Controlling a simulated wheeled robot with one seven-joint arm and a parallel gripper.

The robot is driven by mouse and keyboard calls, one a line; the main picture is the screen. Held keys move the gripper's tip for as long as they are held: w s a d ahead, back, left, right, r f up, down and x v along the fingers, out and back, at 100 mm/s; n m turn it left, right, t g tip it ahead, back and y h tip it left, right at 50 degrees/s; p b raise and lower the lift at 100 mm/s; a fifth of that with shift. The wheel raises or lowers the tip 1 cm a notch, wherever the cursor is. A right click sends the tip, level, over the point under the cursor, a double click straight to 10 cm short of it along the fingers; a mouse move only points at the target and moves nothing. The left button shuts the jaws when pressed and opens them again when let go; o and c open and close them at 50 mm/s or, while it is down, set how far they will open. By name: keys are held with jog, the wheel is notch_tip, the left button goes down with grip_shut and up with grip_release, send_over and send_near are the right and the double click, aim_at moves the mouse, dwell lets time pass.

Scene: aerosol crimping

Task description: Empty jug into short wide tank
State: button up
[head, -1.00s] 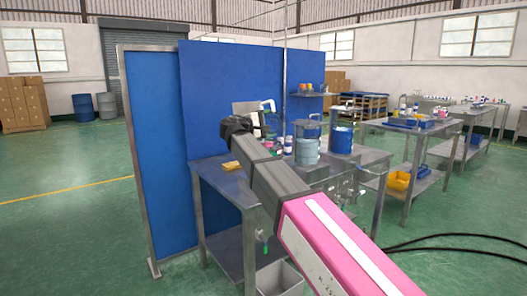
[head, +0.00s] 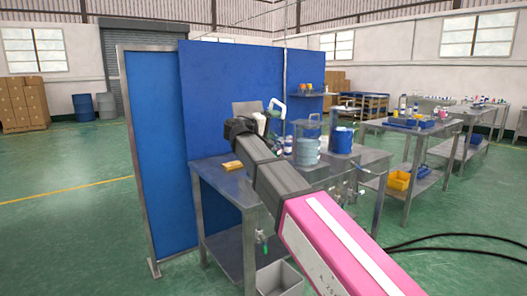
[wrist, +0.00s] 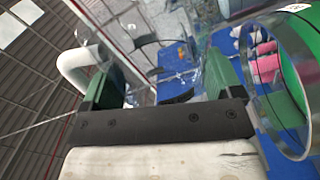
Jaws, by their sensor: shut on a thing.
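A clear jug with a thick white handle (head: 279,106) is held up over the bench, just right of my gripper (head: 243,130) in the head view. In the wrist view, my gripper (wrist: 162,80) has its green fingers on either side of the clear jug body, and the white handle (wrist: 75,66) shows at left. The jug looks tilted; its contents cannot be made out. A pale blue tank (head: 307,152) and a darker blue tank (head: 342,141) stand on the bench, right of the jug and apart from it. I cannot tell which is the short wide one.
A blue partition (head: 232,85) stands behind. A large clear cylinder (wrist: 285,85) shows at right in the wrist view. A grey bin (head: 283,279) sits below the bench.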

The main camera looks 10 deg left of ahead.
dwell(0.3)
jog(key=m, duration=0.3)
jog(key=shift+s+d+r+m, duration=0.2)
jog(key=shift+d+r+m, duration=0.1)
jog(key=shift+r, duration=0.1)
jog(key=shift+r, duration=0.1)
jog(key=m, duration=0.1)
jog(key=r+m, duration=0.1)
jog(key=m, duration=0.1)
jog(key=shift+a, duration=0.1)
jog(key=shift+w+m, duration=0.1)
jog(key=shift+m, duration=0.2)
jog(key=shift+w+a+f+m, duration=0.15)
jog(key=shift+a+m, duration=0.05)
jog(key=shift+m, duration=0.65)
jog(key=shift+w+a+f+m, duration=0.1)
jog(key=shift+a+m, duration=0.05)
jog(key=shift+m, duration=0.7)
